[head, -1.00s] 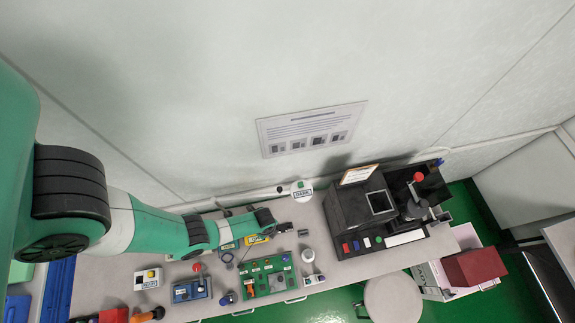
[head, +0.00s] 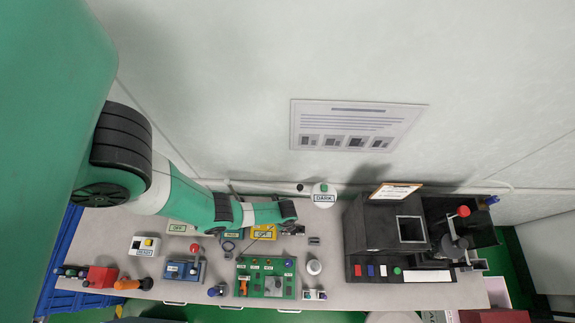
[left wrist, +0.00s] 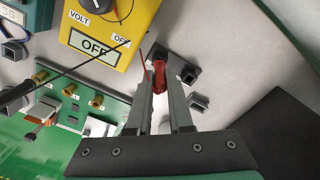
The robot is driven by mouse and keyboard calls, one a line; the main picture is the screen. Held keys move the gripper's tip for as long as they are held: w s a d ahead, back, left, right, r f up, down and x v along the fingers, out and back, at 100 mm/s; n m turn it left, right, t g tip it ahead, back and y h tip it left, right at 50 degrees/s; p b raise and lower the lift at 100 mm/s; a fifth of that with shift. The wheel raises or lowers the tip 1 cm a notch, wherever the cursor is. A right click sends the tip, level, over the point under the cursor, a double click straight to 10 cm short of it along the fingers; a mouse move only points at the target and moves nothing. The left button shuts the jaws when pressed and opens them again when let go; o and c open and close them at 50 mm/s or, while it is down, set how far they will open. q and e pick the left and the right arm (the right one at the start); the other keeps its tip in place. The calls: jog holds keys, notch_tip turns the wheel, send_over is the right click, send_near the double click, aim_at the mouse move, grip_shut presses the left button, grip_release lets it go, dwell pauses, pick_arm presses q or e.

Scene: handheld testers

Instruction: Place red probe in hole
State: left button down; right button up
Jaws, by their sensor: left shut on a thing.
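In the left wrist view my left gripper (left wrist: 159,98) is shut on the red probe (left wrist: 160,77), which sits between its fingertips. The probe's tip overlaps a dark square socket block (left wrist: 183,68) in the picture; I cannot tell whether it is inside the hole. A second small dark block (left wrist: 199,103) with a square hole is close by on the right. The yellow tester (left wrist: 108,30) reads OFF and lies beside the gripper. In the head view the left gripper (head: 289,212) is over the table's back part, hiding the probe, near the yellow tester (head: 264,232). My right gripper is not in view.
A green panel (head: 258,290) with brass terminals stands in front, and a black probe (left wrist: 14,97) shows at the wrist view's left. A large black machine (head: 374,226) stands to the right.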

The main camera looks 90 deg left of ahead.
pick_arm(q)
jog(key=shift+f+b, duration=0.4)
jog(key=c, duration=0.8)
grip_release()
jog(key=shift+r, duration=0.15)
jog(key=shift+c, duration=0.2)
notch_tip(320, 180, up, 8)
jog(key=p, duration=0.8)
jog(key=shift+r, duration=0.15)
